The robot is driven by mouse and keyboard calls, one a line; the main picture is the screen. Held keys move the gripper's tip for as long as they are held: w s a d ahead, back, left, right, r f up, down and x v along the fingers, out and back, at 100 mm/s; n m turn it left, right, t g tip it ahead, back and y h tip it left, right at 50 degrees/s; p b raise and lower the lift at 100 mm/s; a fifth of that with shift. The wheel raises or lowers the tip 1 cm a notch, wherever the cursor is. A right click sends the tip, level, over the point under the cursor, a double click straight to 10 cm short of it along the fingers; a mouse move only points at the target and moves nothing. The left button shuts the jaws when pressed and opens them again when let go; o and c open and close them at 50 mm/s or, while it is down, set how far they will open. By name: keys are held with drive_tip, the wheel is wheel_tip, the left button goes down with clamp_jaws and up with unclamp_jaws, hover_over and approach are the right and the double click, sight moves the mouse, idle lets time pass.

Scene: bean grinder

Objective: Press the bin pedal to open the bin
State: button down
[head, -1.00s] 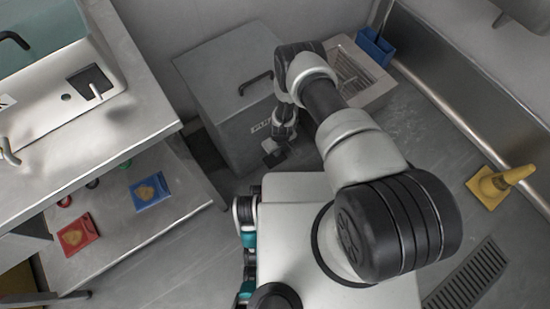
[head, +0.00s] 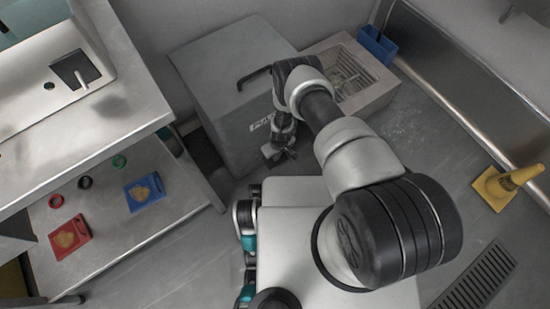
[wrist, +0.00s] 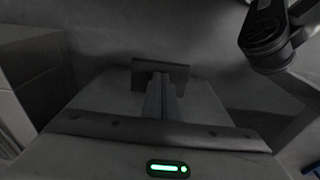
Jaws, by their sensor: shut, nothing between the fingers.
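A grey box-shaped bin (head: 225,70) with a dark handle on its top edge stands against the back wall in the head view. Its front carries a partly hidden white label. My gripper (head: 279,155) hangs low in front of the bin's front face, near the floor. In the wrist view, my gripper's fingers (wrist: 160,76) are together in the middle with nothing between them.
A pale crate (head: 366,95) stands right of the bin, with a blue container (head: 376,45) behind it. A steel counter (head: 130,115) with a lower shelf (head: 165,225) lies left. A yellow cone (head: 497,187) stands right, near a floor grate (head: 478,277).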

drive_tip(key=shift+f, duration=2.25)
drive_tip(key=shift+r, duration=0.1)
drive_tip(key=shift+s+d+r+p, duration=0.15)
drive_tip(key=shift+s+r+p, duration=0.05)
drive_tip(key=shift+p, duration=0.1)
drive_tip(key=shift+s+d+r+p, duration=0.15)
drive_tip(key=shift+s+d+p, duration=0.2)
drive_tip(key=shift+s, duration=0.2)
drive_tip(key=shift+s+d+r+p, duration=0.1)
drive_tip(key=shift+s+d+p, duration=0.25)
drive_tip(key=shift+s, duration=0.15)
wheel_tip(320, 180, up, 17)
drive_tip(key=s+p, duration=0.1)
drive_tip(key=p, duration=0.5)
drive_tip(key=shift+s+d+r, duration=0.2)
drive_tip(key=shift+d, duration=0.25)
